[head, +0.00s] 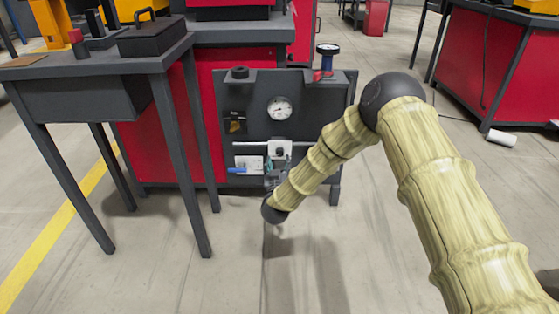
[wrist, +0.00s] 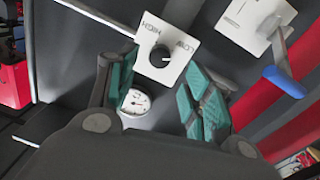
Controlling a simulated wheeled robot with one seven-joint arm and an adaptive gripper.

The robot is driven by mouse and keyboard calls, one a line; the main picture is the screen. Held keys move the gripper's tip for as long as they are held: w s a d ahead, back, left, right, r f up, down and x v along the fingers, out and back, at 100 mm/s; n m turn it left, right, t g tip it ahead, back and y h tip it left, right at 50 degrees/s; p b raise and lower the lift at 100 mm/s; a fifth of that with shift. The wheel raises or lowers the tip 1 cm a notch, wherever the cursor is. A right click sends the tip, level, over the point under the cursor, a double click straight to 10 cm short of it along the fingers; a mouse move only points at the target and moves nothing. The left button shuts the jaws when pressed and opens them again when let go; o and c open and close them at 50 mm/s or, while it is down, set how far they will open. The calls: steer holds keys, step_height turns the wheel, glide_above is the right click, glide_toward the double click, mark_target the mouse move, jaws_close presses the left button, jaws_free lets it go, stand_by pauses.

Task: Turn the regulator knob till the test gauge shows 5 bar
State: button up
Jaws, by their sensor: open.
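The regulator knob (wrist: 160,56) is a small black round knob on a white plate (wrist: 181,48) lettered HIGH and LOW in the wrist view. In the head view the plate (head: 280,148) sits on the dark panel below the test gauge (head: 279,108), a round white dial. The gauge (wrist: 136,102) also shows between my fingers in the wrist view, partly covered. Its reading is too small to tell. My gripper (wrist: 162,75) is open, its teal fingertips apart, with the knob just ahead of and between them. I see no contact. In the head view my gripper (head: 276,170) is by the plate's lower edge.
A blue-handled valve (head: 237,170) on a white plate is left of the knob in the head view. A rod runs right from the knob's plate. A dark table (head: 100,62) stands at the left. The floor in front is clear.

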mark_target(280, 154)
steer(key=shift+w+d+b, duration=0.2)
steer(key=shift+w+b, duration=0.9)
steer(key=shift+w, duration=1.75)
steer(key=c, duration=1)
